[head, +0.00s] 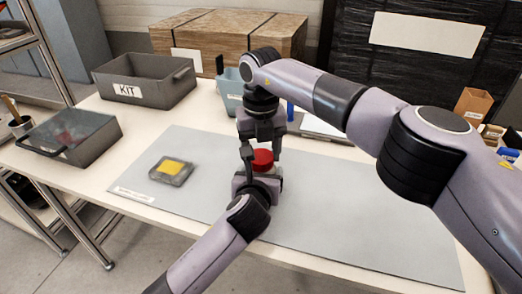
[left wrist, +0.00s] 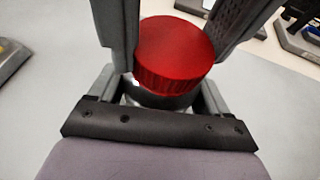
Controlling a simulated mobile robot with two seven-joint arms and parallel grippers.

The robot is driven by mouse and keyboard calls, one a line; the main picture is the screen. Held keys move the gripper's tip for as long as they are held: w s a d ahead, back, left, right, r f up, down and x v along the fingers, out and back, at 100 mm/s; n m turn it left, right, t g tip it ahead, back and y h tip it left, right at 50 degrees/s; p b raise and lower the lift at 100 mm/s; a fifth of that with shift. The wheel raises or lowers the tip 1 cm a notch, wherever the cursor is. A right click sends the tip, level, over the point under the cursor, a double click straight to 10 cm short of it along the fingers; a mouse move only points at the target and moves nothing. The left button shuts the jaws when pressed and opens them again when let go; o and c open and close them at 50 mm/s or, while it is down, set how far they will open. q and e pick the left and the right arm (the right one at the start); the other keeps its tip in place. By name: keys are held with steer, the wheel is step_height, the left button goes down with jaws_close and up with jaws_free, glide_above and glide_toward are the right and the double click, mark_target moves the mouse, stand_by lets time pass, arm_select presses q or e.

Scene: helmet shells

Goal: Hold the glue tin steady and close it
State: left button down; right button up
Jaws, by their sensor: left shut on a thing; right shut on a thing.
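The glue tin (left wrist: 165,99) shows only as a dark band and a pale sliver under its ribbed red lid (left wrist: 172,52). The lid (head: 263,158) sits on top of the tin; whether it is fully seated I cannot tell. My left gripper (head: 259,178) comes from the front and is shut on the tin's body, low down. My right gripper (head: 262,150) points down from above and is shut on the lid, its fingers on either side. The grippers hide most of the tin in the head view.
A grey mat (head: 340,205) covers much of the table and is mostly clear. A small case with a yellow label (head: 171,170) lies left on it. A KIT bin (head: 145,80), a lidded grey box (head: 70,138) and a blue-grey bin (head: 230,92) stand around it.

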steer(key=o, duration=1.2)
steer(key=shift+c, duration=0.2)
steer(key=shift+r, duration=0.15)
steer(key=shift+r, duration=2.15)
steer(key=shift+c, duration=0.4)
steer(key=shift+r+n, duration=1.6)
steer(key=shift+r, duration=0.15)
steer(key=shift+f, duration=0.1)
steer(key=shift+f, duration=3.95)
